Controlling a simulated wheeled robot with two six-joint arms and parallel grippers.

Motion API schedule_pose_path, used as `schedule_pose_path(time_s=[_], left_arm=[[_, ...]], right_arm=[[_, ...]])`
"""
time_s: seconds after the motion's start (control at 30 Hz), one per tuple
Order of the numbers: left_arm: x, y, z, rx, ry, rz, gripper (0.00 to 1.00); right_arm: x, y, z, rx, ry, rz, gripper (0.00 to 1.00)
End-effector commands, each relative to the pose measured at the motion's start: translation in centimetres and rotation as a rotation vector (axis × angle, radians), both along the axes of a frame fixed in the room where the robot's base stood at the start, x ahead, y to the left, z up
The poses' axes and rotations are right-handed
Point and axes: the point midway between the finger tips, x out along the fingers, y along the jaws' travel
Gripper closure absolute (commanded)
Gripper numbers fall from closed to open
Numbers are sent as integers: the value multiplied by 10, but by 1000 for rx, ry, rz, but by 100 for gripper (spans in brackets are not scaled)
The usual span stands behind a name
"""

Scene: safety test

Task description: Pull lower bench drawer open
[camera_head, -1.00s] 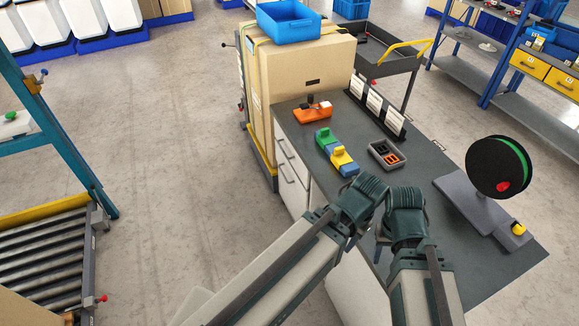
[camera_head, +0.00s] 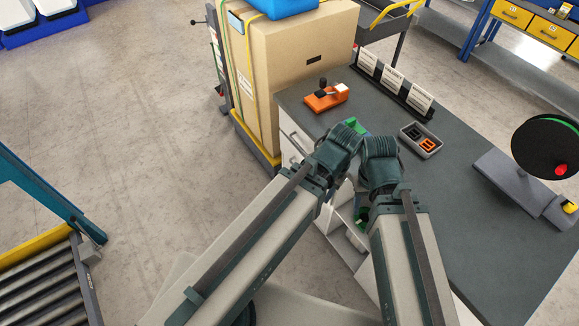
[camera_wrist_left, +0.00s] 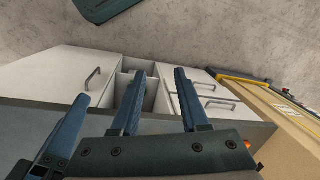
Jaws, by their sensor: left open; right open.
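The grey-topped bench (camera_head: 470,215) has white drawer fronts (camera_head: 293,138) on its left face, partly hidden by my left wrist. In the left wrist view the bench appears inverted. Two drawer handles show at right there; the lower drawer's handle (camera_wrist_left: 205,87) is the one farther from the benchtop. Both drawers look shut. My left gripper (camera_wrist_left: 160,74) is open and empty, in front of an open white compartment (camera_wrist_left: 132,66) beside the drawers. My right gripper (camera_head: 362,218) is mostly hidden under its wrist, low by the bench's open side, and is open.
A cabinet door (camera_wrist_left: 50,78) with a handle adjoins the compartment. A large carton (camera_head: 285,75) stands beyond the drawers. An orange tool (camera_head: 326,98), a grey tray (camera_head: 421,140) and a spool stand (camera_head: 510,185) are on the bench.

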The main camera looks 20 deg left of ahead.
Motion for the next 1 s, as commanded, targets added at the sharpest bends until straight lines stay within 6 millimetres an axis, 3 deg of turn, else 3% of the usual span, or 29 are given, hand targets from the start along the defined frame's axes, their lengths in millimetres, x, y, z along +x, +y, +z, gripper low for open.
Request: schedule_pose_path(time_s=[0.03, 0.3, 0.6, 1.0], left_arm=[[6, 3, -27, 16, -17, -13, 55], [54, 32, -118, 164, -156, -142, 55], [105, 61, -202, 361, -288, -309, 55], [167, 88, -300, 655, -411, -558, 55]], right_arm=[[0, 0, -27, 0, 0, 0, 50], [0, 0, -129, -1, -1, 0, 50], [1, -1, -236, -1, -3, 0, 50], [1, -1, -380, -2, -5, 1, 50]])
